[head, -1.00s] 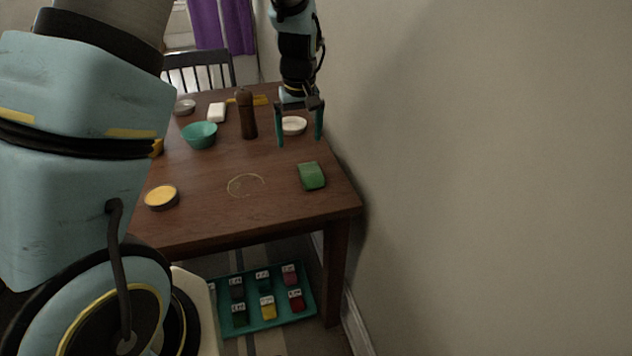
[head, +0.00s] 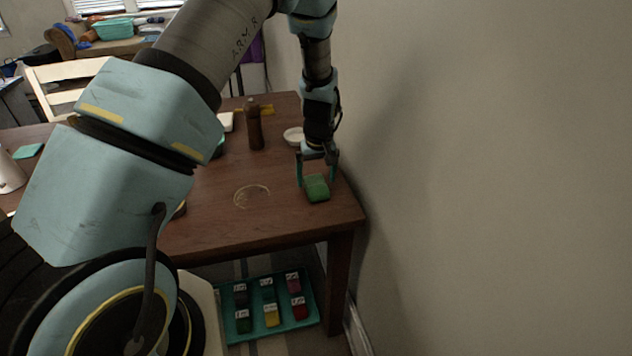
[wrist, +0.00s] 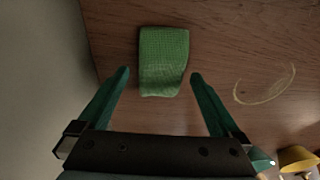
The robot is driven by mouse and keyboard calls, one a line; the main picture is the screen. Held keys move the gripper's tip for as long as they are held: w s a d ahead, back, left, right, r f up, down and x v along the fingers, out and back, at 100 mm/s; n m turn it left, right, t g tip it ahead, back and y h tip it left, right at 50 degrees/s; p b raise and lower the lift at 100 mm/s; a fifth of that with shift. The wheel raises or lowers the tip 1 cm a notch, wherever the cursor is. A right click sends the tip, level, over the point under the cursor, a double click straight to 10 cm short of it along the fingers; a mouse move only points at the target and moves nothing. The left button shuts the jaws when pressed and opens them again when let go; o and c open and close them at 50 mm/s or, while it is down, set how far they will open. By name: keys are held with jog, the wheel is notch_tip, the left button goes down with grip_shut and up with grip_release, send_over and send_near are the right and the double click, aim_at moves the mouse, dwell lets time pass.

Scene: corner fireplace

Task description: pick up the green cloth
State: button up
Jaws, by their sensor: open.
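The green cloth (head: 317,189) is a folded pad lying on the wooden table near its right front corner. My gripper (head: 317,181) points down over the cloth in the head view. In the wrist view my gripper (wrist: 160,76) is open, its two teal fingers spread wider than the cloth. Nothing is between the fingers' inner faces that I can see being held.
A brown pepper mill (head: 254,126) and a white dish (head: 294,136) stand farther back on the table (head: 225,220). A pale ring mark (head: 252,196) is left of the cloth. The wall (head: 480,180) is close on the right. A teal tray (head: 312,318) with labelled blocks lies below.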

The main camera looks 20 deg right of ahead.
aim_at(316, 180)
jog(key=shift+f, duration=0.55)
jog(key=shift+c, duration=0.4)
jog(key=c, duration=1.1)
notch_tip(316, 180, up, 10)
jog(key=b, duration=0.2)
jog(key=shift+b, duration=0.3)
jog(key=shift+c, duration=0.2)
